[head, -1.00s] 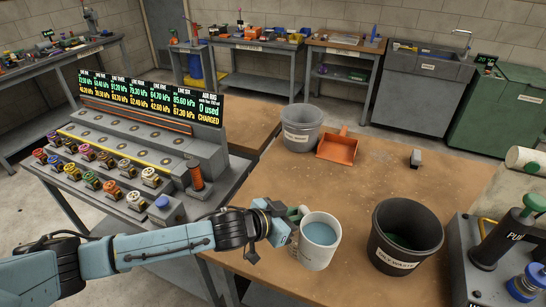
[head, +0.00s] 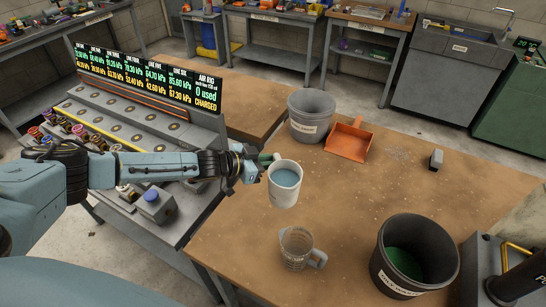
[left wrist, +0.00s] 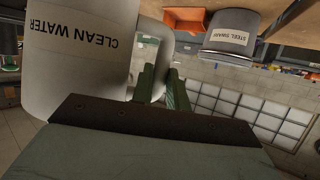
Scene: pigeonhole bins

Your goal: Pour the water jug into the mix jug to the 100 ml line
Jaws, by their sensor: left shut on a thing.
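The water jug (head: 284,188) is white with blue water in it, and it is upright. In the left wrist view its side (left wrist: 75,50) reads "CLEAN WATER". My left gripper (head: 264,165) is shut on the jug's handle; its green fingers (left wrist: 160,88) show at the handle in the left wrist view. A clear jug with a handle, seemingly the mix jug (head: 297,250), stands on the bench in front of the water jug and apart from it. Its markings and any contents are too small to read. My right gripper is not in view.
A grey bin (head: 312,115) labelled "STEEL SWARF" and an orange dustpan (head: 348,140) are farther back. A small grey block (head: 436,159) lies at the right. The bench (head: 370,205) between them is clear.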

